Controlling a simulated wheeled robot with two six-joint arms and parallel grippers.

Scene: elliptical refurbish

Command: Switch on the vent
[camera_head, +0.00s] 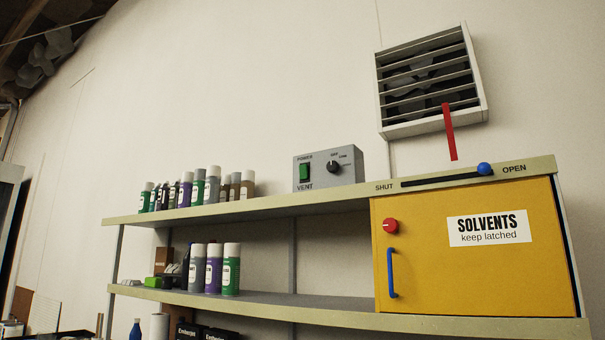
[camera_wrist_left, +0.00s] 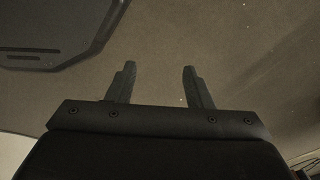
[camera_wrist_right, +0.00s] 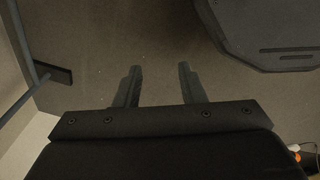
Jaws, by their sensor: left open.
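A grey vent control box (camera_head: 328,168) stands on the top shelf in the head view. It has a green rocker switch (camera_head: 304,172) under the word POWER, above the label VENT, and a black knob (camera_head: 333,167) to its right. A louvred vent (camera_head: 431,83) hangs on the wall at upper right, with a red strip (camera_head: 449,132) hanging from it. My left gripper (camera_wrist_left: 158,80) is open and empty over the floor in the left wrist view. My right gripper (camera_wrist_right: 159,82) is open and empty over the floor in the right wrist view. Neither gripper shows in the head view.
A blue slider knob (camera_head: 485,169) sits near OPEN on the shelf edge. Below it is a yellow solvents cabinet (camera_head: 430,260) with a red knob (camera_head: 391,226) and blue handle (camera_head: 391,272). Several bottles (camera_head: 198,187) stand left of the control box.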

